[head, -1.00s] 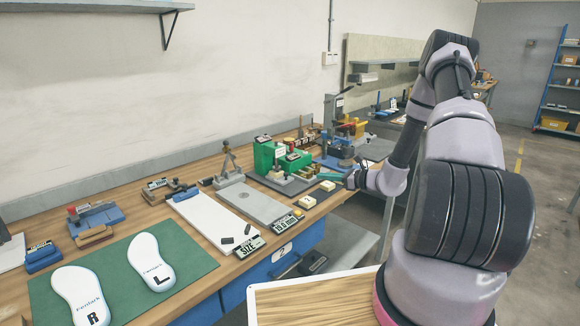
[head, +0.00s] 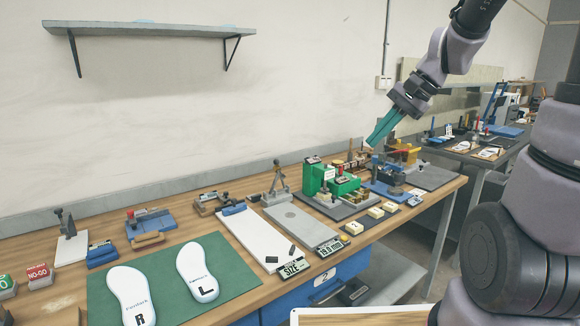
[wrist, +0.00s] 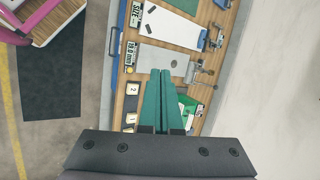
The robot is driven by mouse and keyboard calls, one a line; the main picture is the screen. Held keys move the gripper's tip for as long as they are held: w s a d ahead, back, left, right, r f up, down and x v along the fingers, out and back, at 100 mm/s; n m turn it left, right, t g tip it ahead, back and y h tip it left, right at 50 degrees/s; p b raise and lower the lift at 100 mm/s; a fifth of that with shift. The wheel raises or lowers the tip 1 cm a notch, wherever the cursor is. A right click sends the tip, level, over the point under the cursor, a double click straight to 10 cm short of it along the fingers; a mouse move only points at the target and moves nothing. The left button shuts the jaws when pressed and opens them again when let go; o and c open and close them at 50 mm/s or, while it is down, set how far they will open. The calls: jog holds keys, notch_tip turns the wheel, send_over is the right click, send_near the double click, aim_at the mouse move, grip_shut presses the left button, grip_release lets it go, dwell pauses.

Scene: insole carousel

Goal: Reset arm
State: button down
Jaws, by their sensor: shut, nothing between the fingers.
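My gripper (head: 381,128) has teal fingers and is raised in the air above the right part of the workbench (head: 400,229). Its fingers are shut with nothing between them, pointing down and to the left in the head view. In the wrist view, the gripper (wrist: 161,72) shows its two teal fingers side by side over the bench. The arm reaches in from the upper right of the head view, touching nothing that I can see.
Below the gripper stand a green block fixture (head: 322,178) and a blue fixture (head: 385,188). A pair of white insoles (head: 197,272) lies on a green mat (head: 232,268) at the left. A wall shelf (head: 150,29) hangs at upper left. Air around the gripper is clear.

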jog(key=s+d+r+n+t+h, duration=0.4)
jog(key=s+r, duration=0.4)
jog(key=s, duration=0.3)
jog(key=shift+d+t, duration=0.3)
jog(key=shift+d, duration=0.05)
